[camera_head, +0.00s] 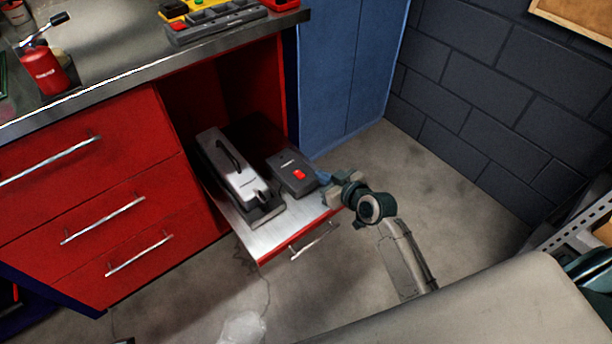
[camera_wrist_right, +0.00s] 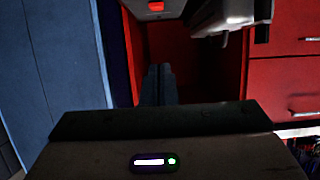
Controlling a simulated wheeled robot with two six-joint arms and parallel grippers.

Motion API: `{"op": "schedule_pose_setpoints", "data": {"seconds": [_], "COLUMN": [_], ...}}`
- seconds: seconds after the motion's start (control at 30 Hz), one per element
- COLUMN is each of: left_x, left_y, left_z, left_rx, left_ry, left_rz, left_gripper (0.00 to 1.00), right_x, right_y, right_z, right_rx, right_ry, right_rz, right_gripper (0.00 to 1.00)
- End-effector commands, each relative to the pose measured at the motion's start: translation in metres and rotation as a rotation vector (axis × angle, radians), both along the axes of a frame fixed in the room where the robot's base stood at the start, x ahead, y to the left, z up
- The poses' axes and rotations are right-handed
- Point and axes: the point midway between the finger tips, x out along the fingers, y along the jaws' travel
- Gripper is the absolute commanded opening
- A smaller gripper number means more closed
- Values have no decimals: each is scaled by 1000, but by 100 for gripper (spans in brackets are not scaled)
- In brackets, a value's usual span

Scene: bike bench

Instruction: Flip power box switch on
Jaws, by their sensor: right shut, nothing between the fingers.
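The power box (camera_head: 287,165) is a small dark grey box with a red switch (camera_head: 299,175) on its top. It lies on the pulled-out shelf of the red cabinet. In the right wrist view the box (camera_wrist_right: 172,12) shows at the top edge, with its red switch (camera_wrist_right: 155,6) beyond my fingertips. My right gripper (camera_head: 323,178) is beside the box's right end, close to the switch. In the right wrist view its dark fingers (camera_wrist_right: 158,72) are shut together and hold nothing. I cannot tell whether they touch the box. My left gripper is out of view.
A silver and black device with a handle (camera_head: 232,170) stands left of the box on the shelf (camera_head: 262,238). A blue cabinet (camera_head: 345,70) stands behind. Red drawers (camera_head: 100,215) are at left under the metal workbench (camera_head: 120,70). The floor (camera_head: 440,190) to the right is clear.

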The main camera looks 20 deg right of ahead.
Motion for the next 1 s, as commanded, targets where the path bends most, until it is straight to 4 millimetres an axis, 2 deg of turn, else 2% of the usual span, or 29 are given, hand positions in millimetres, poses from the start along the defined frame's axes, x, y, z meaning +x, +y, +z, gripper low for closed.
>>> {"op": "schedule_pose_setpoints", "data": {"seconds": [0.4, 0.5, 0.63, 1.0], "left_x": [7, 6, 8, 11], "left_y": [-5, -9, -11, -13], "left_z": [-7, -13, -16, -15], "left_rx": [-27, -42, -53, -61], "left_ry": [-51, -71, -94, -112], "left_rz": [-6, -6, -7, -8], "left_gripper": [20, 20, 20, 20], "right_x": [77, 74, 72, 71], "right_y": [28, 27, 26, 26], "right_z": [-31, -50, -63, -70], "right_rx": [4, 1, 0, 1], "right_ry": [-1, 5, 2, 0], "right_rz": [0, -1, 0, -1], "right_gripper": [0, 0, 0, 0]}}
